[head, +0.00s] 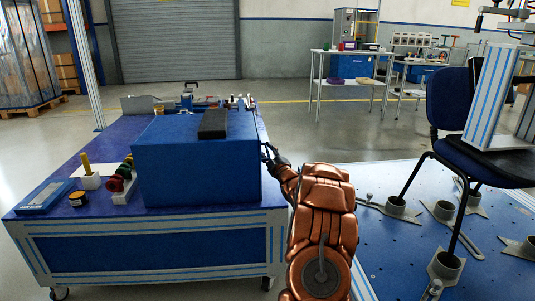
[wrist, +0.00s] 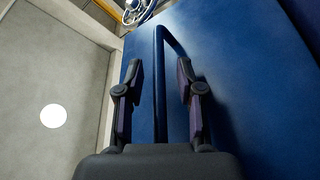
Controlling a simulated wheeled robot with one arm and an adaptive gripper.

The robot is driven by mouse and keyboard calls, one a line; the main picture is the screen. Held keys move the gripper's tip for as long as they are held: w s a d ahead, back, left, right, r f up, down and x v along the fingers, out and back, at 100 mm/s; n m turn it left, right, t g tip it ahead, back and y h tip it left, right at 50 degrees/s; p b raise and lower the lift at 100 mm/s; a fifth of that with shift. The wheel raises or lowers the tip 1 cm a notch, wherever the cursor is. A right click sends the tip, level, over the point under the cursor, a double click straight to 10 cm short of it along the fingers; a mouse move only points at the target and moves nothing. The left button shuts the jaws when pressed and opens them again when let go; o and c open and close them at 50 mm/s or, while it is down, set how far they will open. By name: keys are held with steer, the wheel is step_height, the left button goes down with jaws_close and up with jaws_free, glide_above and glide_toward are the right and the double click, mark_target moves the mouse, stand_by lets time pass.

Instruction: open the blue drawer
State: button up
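The blue box (head: 198,165) with the drawer stands on the table at the left in the head view. In the wrist view a blue bar handle (wrist: 160,90) runs along the blue front face (wrist: 235,70). My gripper (head: 270,153) is at the right side of the box in the head view. In the wrist view my gripper (wrist: 159,70) is open, with one finger on each side of the handle and a gap visible on both sides. The drawer's edges and any opening are not visible in the head view.
A black block (head: 213,124) lies on the box. The blue table (head: 110,215) also holds a spool, a blue tray (head: 46,197) and a vise-like tool behind. A chair (head: 455,110) stands on a blue platform (head: 400,240) at right. Floor shows between table and platform.

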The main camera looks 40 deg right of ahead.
steer(key=shift+c, duration=0.3)
jaws_close()
stand_by(0.4)
